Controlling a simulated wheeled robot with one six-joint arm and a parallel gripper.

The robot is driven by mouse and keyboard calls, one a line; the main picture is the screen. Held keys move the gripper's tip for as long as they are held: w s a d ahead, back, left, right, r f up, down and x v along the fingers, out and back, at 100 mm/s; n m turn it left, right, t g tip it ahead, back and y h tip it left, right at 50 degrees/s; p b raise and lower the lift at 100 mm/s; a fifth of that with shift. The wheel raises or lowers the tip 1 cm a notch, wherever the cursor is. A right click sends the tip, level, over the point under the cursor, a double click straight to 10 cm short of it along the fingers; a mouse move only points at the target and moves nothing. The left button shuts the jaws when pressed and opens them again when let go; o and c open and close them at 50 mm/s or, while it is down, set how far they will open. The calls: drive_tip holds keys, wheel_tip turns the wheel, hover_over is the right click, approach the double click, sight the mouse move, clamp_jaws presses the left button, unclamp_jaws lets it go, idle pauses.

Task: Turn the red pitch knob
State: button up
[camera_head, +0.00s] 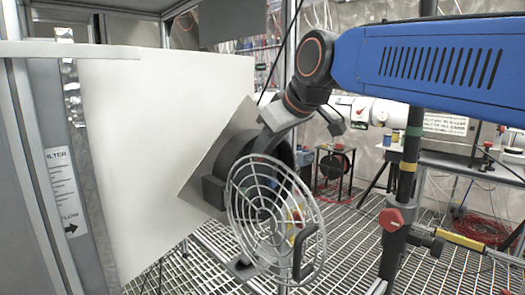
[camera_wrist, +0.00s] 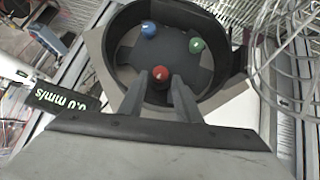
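The red knob (camera_wrist: 161,75) sits low inside a round black housing (camera_wrist: 111,62) in the wrist view. A blue knob (camera_wrist: 148,29) and a green knob (camera_wrist: 196,45) sit farther in, above it in the picture. My gripper (camera_wrist: 160,77) reaches into the housing with its two fingers apart, one on each side of the red knob. I see no clear contact between fingers and knob. In the head view the housing (camera_head: 282,152) is seen from the side, behind a round wire guard (camera_head: 262,222); the three knobs and my fingertips are hidden there.
The wire guard also shows close at the right of the wrist view (camera_wrist: 296,62). A pale panel (camera_head: 150,130) stands at the left. Another red knob (camera_head: 391,219) is on a black pole at the right. Grating covers the floor.

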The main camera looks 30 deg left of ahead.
drive_tip(key=shift+x, duration=1.25)
drive_tip(key=shift+c, duration=0.2)
clamp_jaws()
drive_tip(key=shift+w+d+m+g+y, duration=0.15)
drive_tip(key=shift+m+g, duration=0.15)
drive_tip(key=shift+g, duration=0.3)
drive_tip(key=shift+w+a+m+g+y, duration=0.15)
drive_tip(key=shift+m+g, duration=0.15)
drive_tip(key=shift+g, duration=0.3)
drive_tip(key=shift+s+d, duration=0.1)
drive_tip(key=shift+o, duration=0.2)
unclamp_jaws()
